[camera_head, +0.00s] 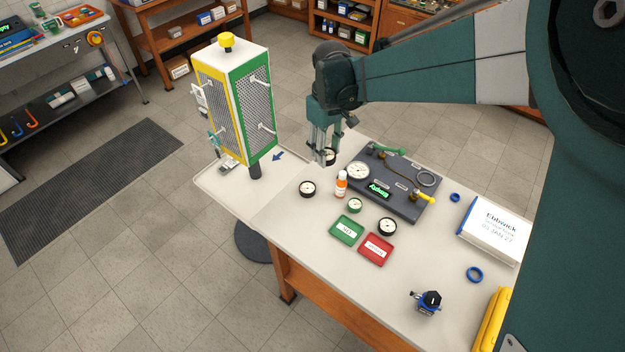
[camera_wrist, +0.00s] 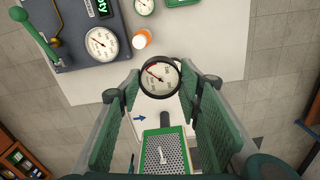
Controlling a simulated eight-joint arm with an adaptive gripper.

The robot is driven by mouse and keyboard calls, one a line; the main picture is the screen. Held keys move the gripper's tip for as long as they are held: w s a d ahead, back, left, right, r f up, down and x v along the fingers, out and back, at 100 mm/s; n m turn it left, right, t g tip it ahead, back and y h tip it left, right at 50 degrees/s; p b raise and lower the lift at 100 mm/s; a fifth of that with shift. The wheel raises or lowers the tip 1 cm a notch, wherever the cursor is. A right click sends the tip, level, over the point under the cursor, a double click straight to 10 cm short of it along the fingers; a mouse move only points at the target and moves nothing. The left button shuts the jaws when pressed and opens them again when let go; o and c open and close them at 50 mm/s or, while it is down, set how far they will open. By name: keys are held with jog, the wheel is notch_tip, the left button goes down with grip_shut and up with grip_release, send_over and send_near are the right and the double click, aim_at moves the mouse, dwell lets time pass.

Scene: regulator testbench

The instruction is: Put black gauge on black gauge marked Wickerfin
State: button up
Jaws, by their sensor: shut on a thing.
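My gripper (camera_head: 322,160) is over the back left part of the table, pointing down. It is shut on a black-rimmed gauge (camera_wrist: 160,77) with a white face and red needle; in the head view this gauge (camera_head: 331,156) is partly hidden by the fingers. Two other black gauges lie on the table: one at the left (camera_head: 308,188) and one right of the red tray's top (camera_head: 388,226). No Wickerfin marking is readable on any of them.
A dark test panel (camera_head: 405,200) with a white gauge (camera_head: 358,171) stands right of my gripper. An orange bottle (camera_head: 341,184), a green gauge (camera_head: 354,205), a green tray (camera_head: 346,230) and a red tray (camera_head: 376,249) are nearer. A mesh-sided tower (camera_head: 262,110) stands left.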

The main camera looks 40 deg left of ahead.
jog(key=s+a, duration=0.3)
jog(key=a, duration=0.3)
send_over(307, 187)
jog(key=shift+f, duration=2.7)
jog(key=shift+w+f, duration=0.1)
jog(key=shift+f, duration=3.05)
jog(key=shift+f, duration=1.85)
jog(key=shift+f, duration=0.2)
